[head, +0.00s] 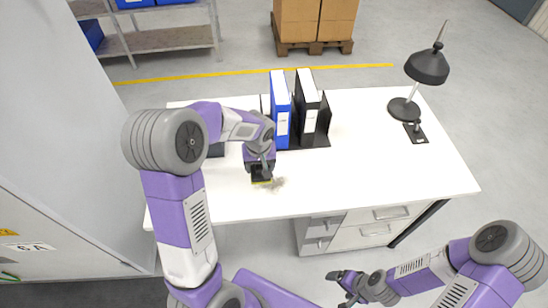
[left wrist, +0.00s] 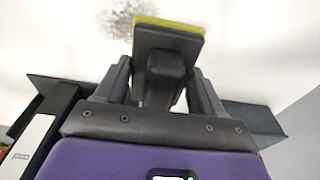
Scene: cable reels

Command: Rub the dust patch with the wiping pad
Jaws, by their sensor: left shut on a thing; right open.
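The wiping pad (head: 261,181) has a dark body with a yellow-green edge. My left gripper (head: 260,168) is shut on it and holds it at the desk top, beside the dust patch. In the left wrist view the pad (left wrist: 169,36) sits between the two fingers of my left gripper (left wrist: 165,85). The dust patch (head: 278,184) is a small grey-brown smudge just right of the pad. It also shows in the left wrist view (left wrist: 122,22), partly behind the pad. Whether the pad touches the desk I cannot tell. My right gripper (head: 345,285) is open and empty, in front of the desk.
The white desk (head: 385,160) is clear to the right of the patch. Blue (head: 280,110) and black (head: 307,105) binders stand in a dark holder behind my left gripper. A black lamp (head: 427,68) stands at the right back. A drawer unit (head: 365,230) is below the front edge.

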